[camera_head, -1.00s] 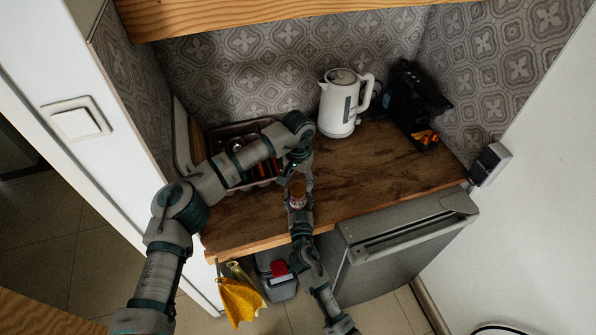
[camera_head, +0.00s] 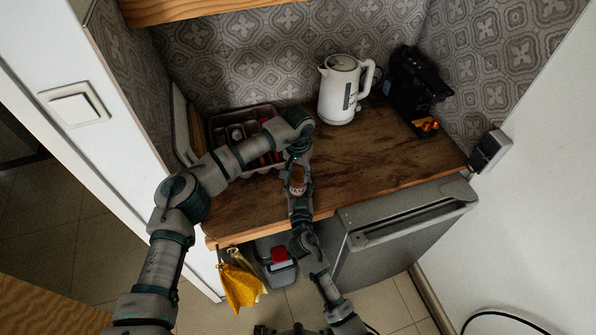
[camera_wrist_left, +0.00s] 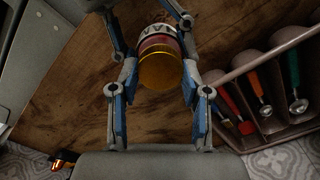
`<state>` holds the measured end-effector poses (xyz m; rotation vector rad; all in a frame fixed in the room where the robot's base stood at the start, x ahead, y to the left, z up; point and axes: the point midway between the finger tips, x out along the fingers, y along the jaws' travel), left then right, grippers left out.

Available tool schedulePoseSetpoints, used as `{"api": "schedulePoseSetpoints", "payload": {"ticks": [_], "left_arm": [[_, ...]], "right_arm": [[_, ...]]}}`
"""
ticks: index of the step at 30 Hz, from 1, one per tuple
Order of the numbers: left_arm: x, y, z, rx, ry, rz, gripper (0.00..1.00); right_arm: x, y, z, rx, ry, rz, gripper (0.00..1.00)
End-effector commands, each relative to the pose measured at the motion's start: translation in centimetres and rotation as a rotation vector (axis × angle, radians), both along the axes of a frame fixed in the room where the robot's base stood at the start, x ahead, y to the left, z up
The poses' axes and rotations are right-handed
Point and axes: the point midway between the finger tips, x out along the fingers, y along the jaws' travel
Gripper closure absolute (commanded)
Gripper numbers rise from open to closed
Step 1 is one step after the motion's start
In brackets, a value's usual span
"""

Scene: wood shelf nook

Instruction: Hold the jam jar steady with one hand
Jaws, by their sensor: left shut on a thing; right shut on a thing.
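The jam jar (camera_head: 297,187), with an amber end and a white label band, is near the counter's front edge. My left gripper (camera_head: 298,165) comes over it from behind, and my right gripper (camera_head: 298,203) reaches it from the front. In the left wrist view the jar (camera_wrist_left: 160,62) has its round amber end facing the camera. My left gripper's blue-padded fingers flank that end and are shut on it. My right gripper's fingers (camera_wrist_left: 150,22) are shut on the labelled part. I cannot tell whether the jar touches the counter.
A utensil tray (camera_wrist_left: 285,140) lies close beside my left gripper. A white kettle (camera_head: 340,92) and a black machine (camera_head: 415,85) stand at the back right of the wooden counter (camera_head: 380,160). The counter right of the jar is clear. A yellow cloth (camera_head: 238,287) hangs below the front edge.

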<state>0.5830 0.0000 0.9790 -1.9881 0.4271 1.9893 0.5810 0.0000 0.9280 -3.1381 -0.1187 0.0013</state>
Motion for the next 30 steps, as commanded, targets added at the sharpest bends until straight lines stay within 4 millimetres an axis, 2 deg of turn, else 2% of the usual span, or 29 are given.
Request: {"api": "schedulePoseSetpoints", "payload": {"ticks": [5, 30], "left_arm": [[0.10, 0.18, -0.04, 0.003, -0.002, 0.352, 0.95], [0.12, 0.14, 0.13, -0.002, 0.001, 2.682, 0.95]], "right_arm": [[-0.01, -0.06, -0.06, 0.000, 0.001, -0.001, 1.00], [-0.03, 0.02, -0.05, -0.001, 0.000, 0.000, 1.00]]}}
